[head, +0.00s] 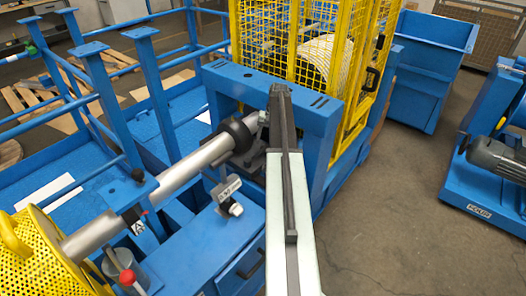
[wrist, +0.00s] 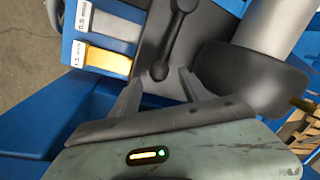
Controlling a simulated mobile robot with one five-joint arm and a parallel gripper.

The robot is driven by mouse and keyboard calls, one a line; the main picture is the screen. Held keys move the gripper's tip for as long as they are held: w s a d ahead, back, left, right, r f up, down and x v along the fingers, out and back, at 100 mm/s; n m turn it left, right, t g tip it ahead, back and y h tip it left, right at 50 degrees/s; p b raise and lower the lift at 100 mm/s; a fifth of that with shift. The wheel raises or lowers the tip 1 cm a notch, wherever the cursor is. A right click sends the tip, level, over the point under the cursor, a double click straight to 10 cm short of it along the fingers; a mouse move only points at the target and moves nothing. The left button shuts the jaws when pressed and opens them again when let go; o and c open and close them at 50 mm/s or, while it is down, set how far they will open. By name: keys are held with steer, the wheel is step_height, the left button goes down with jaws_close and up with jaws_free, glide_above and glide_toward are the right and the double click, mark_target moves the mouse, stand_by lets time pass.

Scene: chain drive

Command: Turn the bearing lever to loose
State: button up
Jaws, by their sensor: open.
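In the wrist view a dark grey lever (wrist: 175,38) with rounded ends lies on a dark plate beside the black bearing housing (wrist: 245,80). My gripper (wrist: 161,76) is open and empty. Its two fingers point at the lever's lower rounded end, one toward each side; I cannot tell whether they touch it. Left of the lever are a grey marker (wrist: 105,25) and a yellow marker (wrist: 103,60), each with a small white label I cannot read. In the head view the black bearing (head: 236,135) sits on the shaft; my arm hides the lever.
A thick silver shaft (head: 180,170) runs to a yellow perforated guard (head: 40,255). A blue frame (head: 275,90) and a yellow cage (head: 300,40) stand around and behind my arm's end. A red-knobbed lever (head: 127,277) is at lower left.

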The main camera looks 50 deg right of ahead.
mark_target(265, 145)
steer(key=f, duration=0.1)
steer(key=f+b, duration=0.2)
steer(key=shift+w+a+f, duration=0.25)
steer(key=shift+f, duration=0.15)
steer(key=shift+r, duration=0.15)
jaws_close()
steer(key=shift+s+a, duration=0.1)
stand_by(0.8)
